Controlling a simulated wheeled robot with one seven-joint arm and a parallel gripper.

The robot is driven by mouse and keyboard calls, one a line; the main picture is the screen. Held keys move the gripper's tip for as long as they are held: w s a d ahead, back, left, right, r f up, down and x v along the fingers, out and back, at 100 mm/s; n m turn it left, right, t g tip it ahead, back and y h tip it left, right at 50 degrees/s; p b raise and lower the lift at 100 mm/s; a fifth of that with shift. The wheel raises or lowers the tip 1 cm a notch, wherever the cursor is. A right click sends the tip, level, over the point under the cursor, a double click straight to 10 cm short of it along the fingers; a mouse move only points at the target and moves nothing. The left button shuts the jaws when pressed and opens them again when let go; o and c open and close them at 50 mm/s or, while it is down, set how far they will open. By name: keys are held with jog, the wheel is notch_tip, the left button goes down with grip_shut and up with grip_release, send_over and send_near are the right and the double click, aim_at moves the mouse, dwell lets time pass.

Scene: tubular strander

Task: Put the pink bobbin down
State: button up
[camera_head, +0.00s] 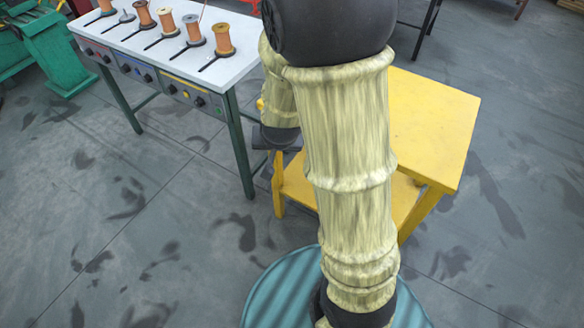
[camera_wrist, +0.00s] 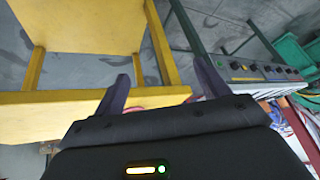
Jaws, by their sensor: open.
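My gripper (camera_wrist: 161,70) is open in the wrist view, its two dark fingers apart with no bobbin between the tips. A small patch of pinkish red (camera_wrist: 136,109) shows low between the fingers, mostly hidden by the gripper body; I cannot tell whether it is the pink bobbin. In the head view my arm hides the fingers; the dark wrist end is beside the left side of the yellow table (camera_head: 430,125). No bobbin shows on the visible part of its top. Several bobbins, including a salmon-coloured one (camera_head: 167,22), stand on the white-topped table (camera_head: 240,60).
The white-topped table has a front panel with knobs (camera_head: 150,78) and green legs. The yellow table has a lower shelf (camera_head: 300,187); its legs and edges are close to my fingers in the wrist view. Green machinery (camera_head: 50,50) stands far left. The floor between is clear.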

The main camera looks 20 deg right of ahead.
jog(key=s+r+n+g, duration=0.3)
jog(key=s+n, duration=0.1)
jog(key=s, duration=0.7)
jog(key=shift+r+y, duration=0.4)
jog(key=shift+s+d, duration=0.1)
jog(key=shift+c, duration=0.2)
dwell(0.7)
